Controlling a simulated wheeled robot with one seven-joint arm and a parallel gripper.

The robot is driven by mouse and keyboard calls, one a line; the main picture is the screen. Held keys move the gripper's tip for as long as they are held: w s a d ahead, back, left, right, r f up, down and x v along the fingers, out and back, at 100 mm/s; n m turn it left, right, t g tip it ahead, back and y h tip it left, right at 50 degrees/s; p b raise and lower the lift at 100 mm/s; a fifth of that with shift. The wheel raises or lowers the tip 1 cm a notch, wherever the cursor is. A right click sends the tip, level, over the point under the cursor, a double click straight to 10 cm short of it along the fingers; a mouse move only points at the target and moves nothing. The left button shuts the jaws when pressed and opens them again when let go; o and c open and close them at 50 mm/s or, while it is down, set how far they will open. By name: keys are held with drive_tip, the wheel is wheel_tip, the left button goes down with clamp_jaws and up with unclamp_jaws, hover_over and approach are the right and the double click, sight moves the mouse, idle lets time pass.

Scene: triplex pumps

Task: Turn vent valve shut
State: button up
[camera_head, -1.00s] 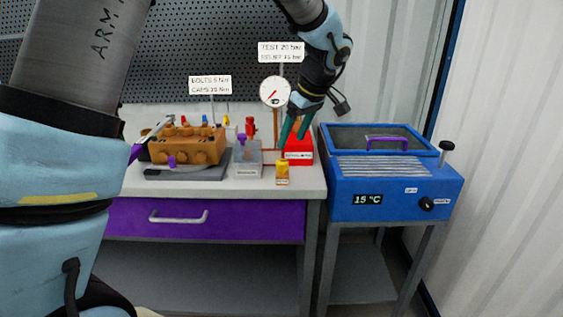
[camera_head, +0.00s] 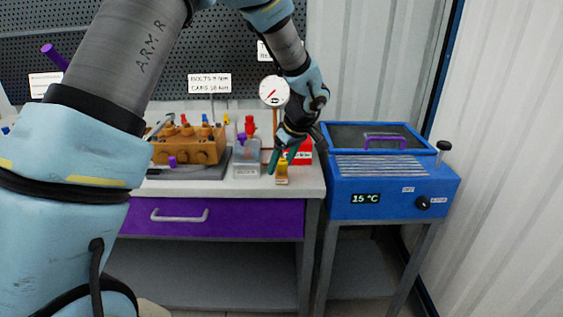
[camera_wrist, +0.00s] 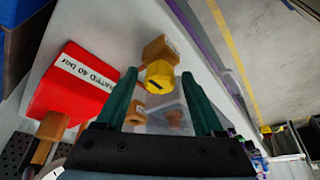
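The vent valve is a yellow knob (camera_head: 282,165) on a small orange block (camera_head: 282,180) with a label, near the front right edge of the bench. In the wrist view the yellow knob (camera_wrist: 160,73) lies between the tips of the green fingers, with its block (camera_wrist: 162,47) behind it. A dark mark shows on the knob's face. My gripper (camera_head: 280,161) is open, its fingers spread at the knob, with gaps on both sides. I cannot tell how deep the knob sits between the fingertips (camera_wrist: 158,76).
A red box (camera_wrist: 68,82) marked 40 bar stands close to my gripper. A clear grey tray (camera_head: 247,170) with parts is left of the valve. The orange pump block (camera_head: 190,147) is farther left. A gauge (camera_head: 274,91) stands behind. A blue bath (camera_head: 385,190) stands right of the bench.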

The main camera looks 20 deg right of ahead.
clamp_jaws()
idle(0.3)
